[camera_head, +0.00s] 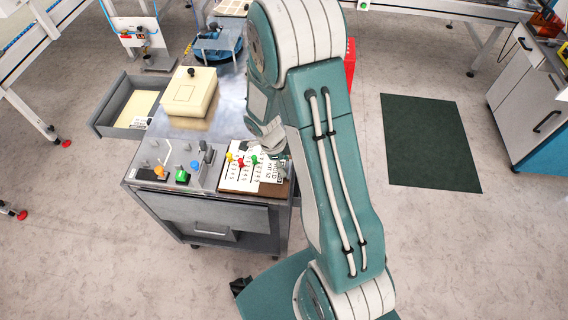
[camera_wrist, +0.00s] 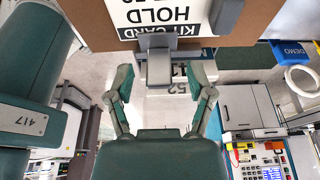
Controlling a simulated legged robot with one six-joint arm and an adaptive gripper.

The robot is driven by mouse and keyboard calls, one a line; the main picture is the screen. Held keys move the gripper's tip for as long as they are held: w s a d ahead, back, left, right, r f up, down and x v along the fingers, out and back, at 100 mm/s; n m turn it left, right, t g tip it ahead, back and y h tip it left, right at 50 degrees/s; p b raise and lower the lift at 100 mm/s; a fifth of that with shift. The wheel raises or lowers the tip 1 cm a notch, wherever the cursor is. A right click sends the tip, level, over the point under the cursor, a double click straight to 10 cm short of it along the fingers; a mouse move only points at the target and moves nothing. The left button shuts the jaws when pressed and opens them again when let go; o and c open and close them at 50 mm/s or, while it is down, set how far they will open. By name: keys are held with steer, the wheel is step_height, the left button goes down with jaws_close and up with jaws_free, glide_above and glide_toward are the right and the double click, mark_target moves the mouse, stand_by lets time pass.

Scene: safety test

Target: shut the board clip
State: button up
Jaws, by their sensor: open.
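In the wrist view, the brown board (camera_wrist: 100,35) fills the top, with a white card (camera_wrist: 165,14) reading "KIT CARD" and "HOLD" on it. A grey clip (camera_wrist: 158,66) sits at the board's near edge and sticks out from it. My gripper (camera_wrist: 162,82) is open, with one finger on each side of the clip; contact cannot be told. Whether the clip is open or shut is not clear. In the head view, the board (camera_head: 276,190) lies on the front right of the metal cabinet, partly hidden by my arm. I cannot make out the clip there.
A dark grey block (camera_wrist: 226,15) stands on the board beside the card. Coloured knobs (camera_head: 181,175) line the cabinet front, left of the board. A cream box (camera_head: 190,92) stands farther back, beside an open drawer (camera_head: 117,102). The floor to the right is clear around a dark green mat (camera_head: 430,140).

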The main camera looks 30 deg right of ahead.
steer(key=v, duration=1.1)
steer(key=shift+w, duration=0.1)
